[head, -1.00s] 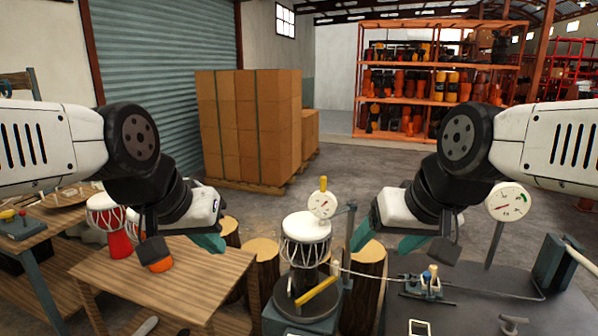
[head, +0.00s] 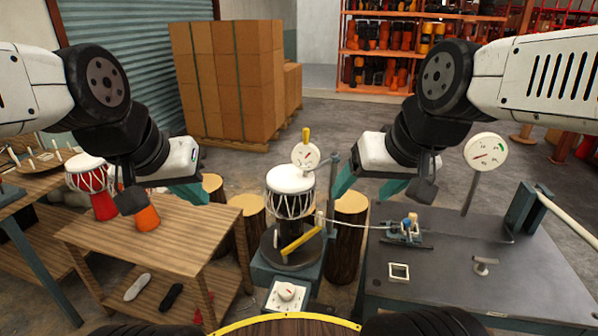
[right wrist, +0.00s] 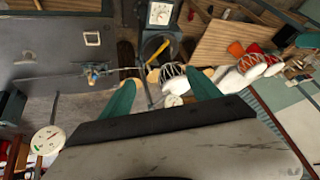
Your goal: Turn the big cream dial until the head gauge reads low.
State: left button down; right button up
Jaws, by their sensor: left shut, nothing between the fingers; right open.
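The big cream dial (head: 287,291) sits on a pale square plate low on the front of the drum stand; the right wrist view shows it at the top (right wrist: 159,13). A small round gauge (head: 305,156) stands above the white-headed drum (head: 290,190). A larger round gauge (head: 487,151) with a green mark and red needle stands on a post at the right bench. I cannot tell which is the head gauge. My left gripper (head: 188,190) is shut and empty above the wooden table. My right gripper (head: 368,186) is open and empty, right of the drum. Both are apart from the dial.
A yellow-handled bar (head: 301,242) crosses the stand under the drum. The wooden table (head: 190,236) is at left and the dark bench (head: 450,290) at right, holding a small clamp (head: 408,230) and a T-handle (head: 485,265). Log stumps (head: 349,225) stand behind.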

jog(key=n+g+h, duration=0.2)
jog(key=n+g, duration=0.4)
jog(key=n, duration=0.9)
send_over(286, 289)
notch_tip(286, 289, down, 42)
jog(key=shift+f, duration=0.2)
notch_tip(286, 289, down, 8)
jog(key=shift+r, duration=0.2)
jog(key=c, duration=1.4)
jog(key=shift+o, duration=0.2)
